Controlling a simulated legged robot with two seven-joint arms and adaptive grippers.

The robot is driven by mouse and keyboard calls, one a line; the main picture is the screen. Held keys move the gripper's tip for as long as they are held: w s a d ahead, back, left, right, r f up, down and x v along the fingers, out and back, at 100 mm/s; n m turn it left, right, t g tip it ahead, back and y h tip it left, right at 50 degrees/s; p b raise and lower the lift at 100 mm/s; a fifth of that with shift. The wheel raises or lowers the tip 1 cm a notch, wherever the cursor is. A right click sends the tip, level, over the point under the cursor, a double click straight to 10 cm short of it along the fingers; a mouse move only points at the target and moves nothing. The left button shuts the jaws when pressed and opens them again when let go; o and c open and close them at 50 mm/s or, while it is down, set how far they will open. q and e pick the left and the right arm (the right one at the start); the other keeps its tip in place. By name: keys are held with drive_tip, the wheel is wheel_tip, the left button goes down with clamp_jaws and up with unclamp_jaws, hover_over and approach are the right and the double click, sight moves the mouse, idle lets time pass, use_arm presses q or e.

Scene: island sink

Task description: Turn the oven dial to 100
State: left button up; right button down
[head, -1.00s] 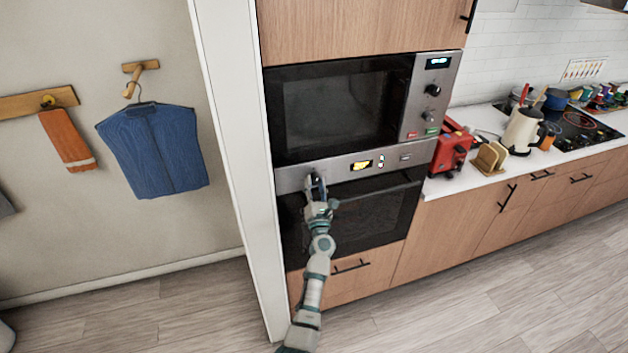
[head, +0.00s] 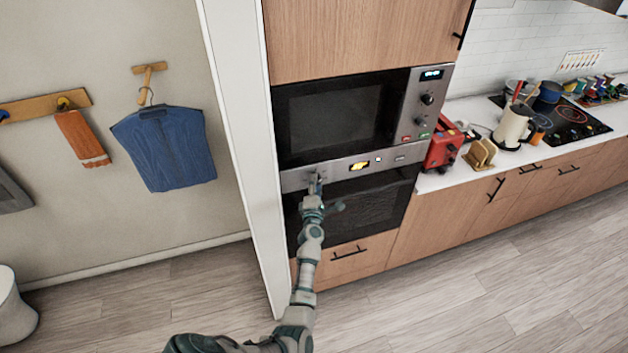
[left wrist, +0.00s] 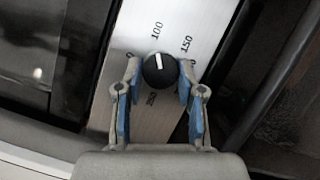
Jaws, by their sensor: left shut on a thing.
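The oven dial (left wrist: 159,70) is a round black knob with a white pointer line on a brushed metal panel. In the left wrist view its pointer is turned upward toward the printed 100 (left wrist: 157,31); the 150 (left wrist: 186,45) is at upper right. My left gripper (left wrist: 158,76) has its blue-padded fingers on both sides of the dial, shut on it. In the head view my left gripper (head: 316,185) is at the left end of the oven's control panel (head: 338,170) and hides the dial. My right gripper is not in view.
The microwave (head: 335,118) is directly above the oven panel. The dark oven door (head: 375,205) is below, with its handle near my gripper. A white wall edge (head: 240,150) stands close on the left. A red toaster (head: 441,150) sits on the counter to the right.

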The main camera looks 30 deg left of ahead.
use_arm(q)
drive_tip(key=shift+w+d+f+m+h, duration=0.1)
drive_tip(key=shift+d+f+m+h, duration=0.15)
drive_tip(key=shift+d+m, duration=0.2)
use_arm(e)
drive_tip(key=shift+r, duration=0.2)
use_arm(q)
drive_tip(key=o, duration=1.1)
drive_tip(key=shift+c, duration=0.2)
drive_tip(key=shift+o, duration=0.4)
drive_tip(key=shift+w+d+r, duration=0.1)
drive_tip(key=shift+d+r, duration=0.05)
drive_tip(key=shift+d, duration=0.05)
drive_tip(key=shift+r, duration=0.1)
drive_tip(key=v, duration=1.2)
drive_tip(key=shift+d, duration=0.4)
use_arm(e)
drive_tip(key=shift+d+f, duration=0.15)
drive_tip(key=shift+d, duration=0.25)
use_arm(q)
drive_tip(key=shift+w+a, duration=0.1)
